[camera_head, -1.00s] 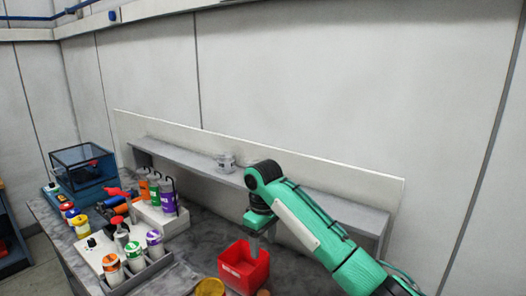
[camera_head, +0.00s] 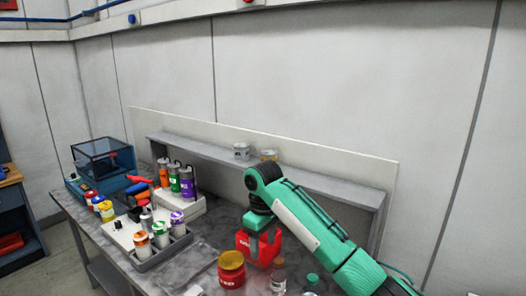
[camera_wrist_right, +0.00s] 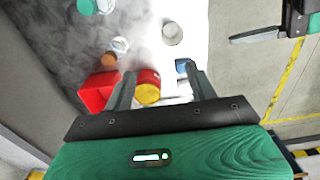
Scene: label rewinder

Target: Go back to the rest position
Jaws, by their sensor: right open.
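My right arm comes in from the lower right in the head view. Its gripper (camera_head: 263,242) points down in front of or over the red bin (camera_head: 245,243); the fingers are partly lost against the red. In the right wrist view the right gripper (camera_wrist_right: 157,72) has its two fingers wide apart, with nothing held. The red jar with a yellow lid (camera_wrist_right: 149,86) appears between them, lower down and apart. The red bin (camera_wrist_right: 97,92) is beside the left finger. A dark finger-like part with green (camera_wrist_right: 268,35), likely my left gripper, shows at the upper right; its opening is unclear.
The jar (camera_head: 231,270) stands in front of the bin. A grey shelf (camera_head: 215,153) along the wall carries small cans (camera_head: 241,152). Labelled bottles (camera_head: 174,180), a tray of white containers (camera_head: 160,240) and a blue clear-topped box (camera_head: 103,160) crowd the left of the bench.

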